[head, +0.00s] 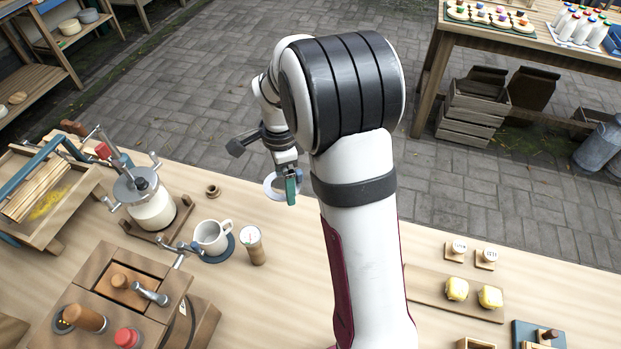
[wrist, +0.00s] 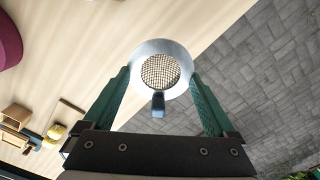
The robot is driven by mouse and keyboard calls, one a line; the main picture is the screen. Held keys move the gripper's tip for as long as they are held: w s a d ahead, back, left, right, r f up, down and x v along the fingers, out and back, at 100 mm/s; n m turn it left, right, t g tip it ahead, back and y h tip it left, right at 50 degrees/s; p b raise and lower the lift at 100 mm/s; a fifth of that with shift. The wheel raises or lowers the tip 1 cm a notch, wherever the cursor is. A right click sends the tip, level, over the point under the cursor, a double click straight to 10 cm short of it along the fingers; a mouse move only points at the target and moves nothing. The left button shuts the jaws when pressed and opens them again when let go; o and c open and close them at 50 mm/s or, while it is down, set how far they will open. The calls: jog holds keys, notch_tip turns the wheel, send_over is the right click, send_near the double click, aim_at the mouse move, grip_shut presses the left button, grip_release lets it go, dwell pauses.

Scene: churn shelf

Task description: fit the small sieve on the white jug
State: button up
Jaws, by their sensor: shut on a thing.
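The small sieve shows in the wrist view (wrist: 160,72) as a pale round rim with a mesh middle and a short dark handle. My gripper (wrist: 160,78) is shut on it, with a green finger at each side of the rim. In the head view the sieve (head: 270,188) hangs at my gripper (head: 284,186), near the far edge of the table and apart from the jug. The white jug (head: 208,240) stands upright on a round blue mat (head: 226,250), below and left of my gripper. Its handle points right and its top is uncovered.
A glass churn with a crank (head: 152,205) stands left of the jug. A small cylinder (head: 255,246) stands close on its right, and a wooden ring (head: 213,191) lies behind it. A wooden box (head: 130,290) is in front.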

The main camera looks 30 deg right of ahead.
jog(key=w+a+r+n, duration=0.1)
jog(key=a+n, duration=0.3)
jog(key=a, duration=1.4)
jog(key=shift+n, duration=0.3)
jog(key=shift+w+f, duration=0.15)
jog(key=shift+f, duration=2)
jog(key=shift+f, duration=1.7)
jog(key=shift+r, duration=0.1)
jog(key=o, duration=1)
